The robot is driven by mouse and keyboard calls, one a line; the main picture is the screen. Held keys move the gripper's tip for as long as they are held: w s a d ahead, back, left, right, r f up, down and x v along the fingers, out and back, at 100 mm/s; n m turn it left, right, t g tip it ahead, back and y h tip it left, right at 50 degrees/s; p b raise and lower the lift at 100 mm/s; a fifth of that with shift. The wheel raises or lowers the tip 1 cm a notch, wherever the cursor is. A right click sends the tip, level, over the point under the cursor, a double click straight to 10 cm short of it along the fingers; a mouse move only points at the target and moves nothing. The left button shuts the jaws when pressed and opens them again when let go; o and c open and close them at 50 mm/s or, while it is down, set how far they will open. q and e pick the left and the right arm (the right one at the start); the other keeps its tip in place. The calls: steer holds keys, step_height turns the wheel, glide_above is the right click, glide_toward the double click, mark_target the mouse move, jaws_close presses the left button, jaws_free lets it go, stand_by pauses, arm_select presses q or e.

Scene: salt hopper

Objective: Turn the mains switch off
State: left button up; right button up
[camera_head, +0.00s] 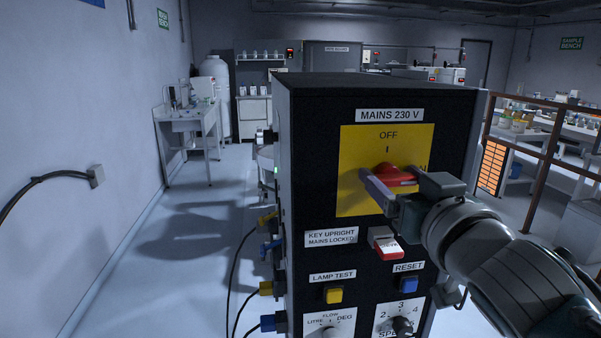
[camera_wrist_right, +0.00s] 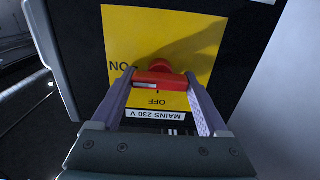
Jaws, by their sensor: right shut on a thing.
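The mains switch is a red rotary handle (camera_head: 396,174) on a yellow plate (camera_head: 358,196) under the label MAINS 230 V. OFF is printed above the handle, and ON, mostly hidden, is at its right. The handle (camera_wrist_right: 160,79) lies about level, its white mark at the end toward ON in the upside-down right wrist view. My right gripper (camera_head: 392,182) is shut on the handle, one finger at each end. The fingers (camera_wrist_right: 160,84) also show in the wrist view. My left gripper is not in view.
The black cabinet (camera_head: 310,150) also carries a red and white key switch (camera_head: 385,243), a yellow lamp test button (camera_head: 333,295), a blue reset button (camera_head: 410,284) and dials below. Cables leave its left side. The floor at left is clear; a railing (camera_head: 545,155) stands at right.

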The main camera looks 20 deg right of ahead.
steer(key=c, duration=0.5)
steer(key=shift+n, duration=0.5)
steer(key=n, duration=0.3)
steer(key=shift+n, duration=0.4)
steer(key=n, duration=0.4)
steer(key=shift+a+n+b, duration=0.1)
steer(key=shift+n+b, duration=0.2)
steer(key=n, duration=0.8)
steer(key=shift+f, duration=0.1)
steer(key=shift+n, duration=0.3)
